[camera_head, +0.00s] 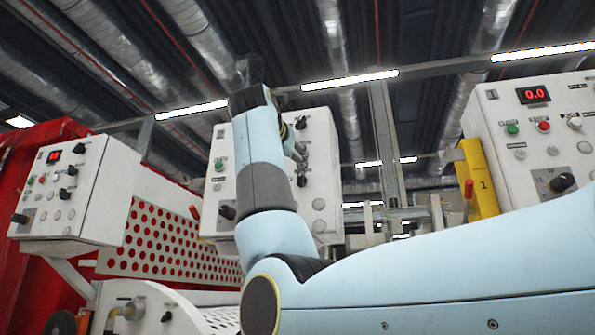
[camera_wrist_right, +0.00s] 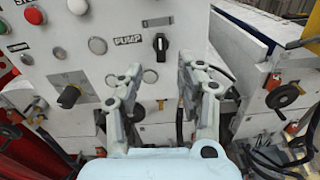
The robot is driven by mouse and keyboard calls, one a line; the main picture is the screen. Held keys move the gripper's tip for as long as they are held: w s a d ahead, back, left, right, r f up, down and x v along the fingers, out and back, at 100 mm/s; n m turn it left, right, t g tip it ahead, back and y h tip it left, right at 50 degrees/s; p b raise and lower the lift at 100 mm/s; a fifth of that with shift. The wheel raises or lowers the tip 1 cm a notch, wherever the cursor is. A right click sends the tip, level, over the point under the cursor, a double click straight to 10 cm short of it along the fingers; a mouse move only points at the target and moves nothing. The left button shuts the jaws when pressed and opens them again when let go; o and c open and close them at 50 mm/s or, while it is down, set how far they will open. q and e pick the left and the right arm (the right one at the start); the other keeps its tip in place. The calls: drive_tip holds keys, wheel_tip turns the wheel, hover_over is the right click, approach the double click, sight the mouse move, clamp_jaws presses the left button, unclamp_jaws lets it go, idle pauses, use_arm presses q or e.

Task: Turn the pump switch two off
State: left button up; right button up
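In the right wrist view, a black rotary switch (camera_wrist_right: 160,43) with a pale vertical mark sits on a white control panel (camera_wrist_right: 105,15), right of a "PUMP" label (camera_wrist_right: 127,40). I cannot read a number on it. My right gripper (camera_wrist_right: 157,76) is open and empty in front of the panel, its fingertips below and to either side of the switch in the picture. In the head view my right arm reaches up to the middle panel (camera_head: 325,145), with part of the right gripper (camera_head: 299,153) showing beside it. My left gripper is not in view.
Another black knob (camera_wrist_right: 69,96) sits lower left on the panel, with red and green buttons above. Valve handwheels (camera_wrist_right: 283,96) and hoses are at the right. In the head view, similar panels stand left (camera_head: 112,180) and right (camera_head: 560,125), with a yellow post (camera_head: 477,180) between.

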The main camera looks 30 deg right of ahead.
sight(301, 179)
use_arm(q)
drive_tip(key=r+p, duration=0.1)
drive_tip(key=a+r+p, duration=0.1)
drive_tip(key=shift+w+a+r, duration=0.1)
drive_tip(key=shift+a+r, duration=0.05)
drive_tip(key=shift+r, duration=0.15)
use_arm(e)
drive_tip(key=x, duration=0.6)
drive_tip(key=shift+w+d, duration=0.25)
drive_tip(key=shift+d, duration=0.1)
drive_tip(key=shift+c, duration=0.4)
clamp_jaws()
